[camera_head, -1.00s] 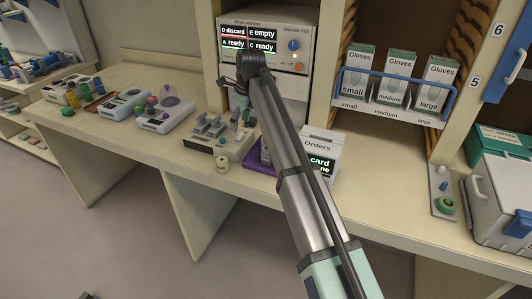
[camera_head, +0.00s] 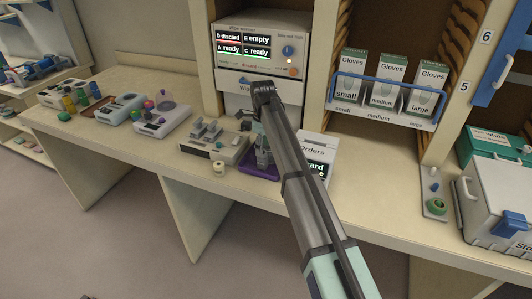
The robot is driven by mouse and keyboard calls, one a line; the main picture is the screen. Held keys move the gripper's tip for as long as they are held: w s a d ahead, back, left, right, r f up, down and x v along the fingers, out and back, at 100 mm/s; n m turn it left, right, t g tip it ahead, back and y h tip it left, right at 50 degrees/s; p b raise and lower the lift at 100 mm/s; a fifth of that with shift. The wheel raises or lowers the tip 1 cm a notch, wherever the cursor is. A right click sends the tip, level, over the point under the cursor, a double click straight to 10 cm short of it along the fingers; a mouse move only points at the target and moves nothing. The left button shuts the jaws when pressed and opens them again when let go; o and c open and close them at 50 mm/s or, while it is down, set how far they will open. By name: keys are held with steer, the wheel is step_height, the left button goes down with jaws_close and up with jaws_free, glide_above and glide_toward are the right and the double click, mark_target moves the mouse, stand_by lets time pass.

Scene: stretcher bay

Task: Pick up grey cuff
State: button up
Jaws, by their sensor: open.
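My gripper (camera_head: 263,158) hangs at the end of my arm, pointing down over a purple tray (camera_head: 258,173) on the counter. It is small and partly behind my arm, and its jaws are open. I cannot pick out the grey cuff with certainty. Grey pieces (camera_head: 207,131) stand on a light device to the left of the tray, but their kind is too small to tell. Anything lying on the tray is largely hidden by the gripper and arm.
A warmer (camera_head: 262,50) with status panels stands behind my gripper. An orders box (camera_head: 318,150) is right of the tray, partly behind my arm. A small cream roll (camera_head: 219,168) lies near the counter edge. The counter (camera_head: 380,165) is bare right of the orders box.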

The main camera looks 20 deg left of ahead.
mark_target(263, 158)
steer(key=shift+s+f+p, duration=0.1)
steer(key=shift+f+p, duration=1.15)
steer(key=shift+f, duration=1.65)
steer(key=c, duration=1.2)
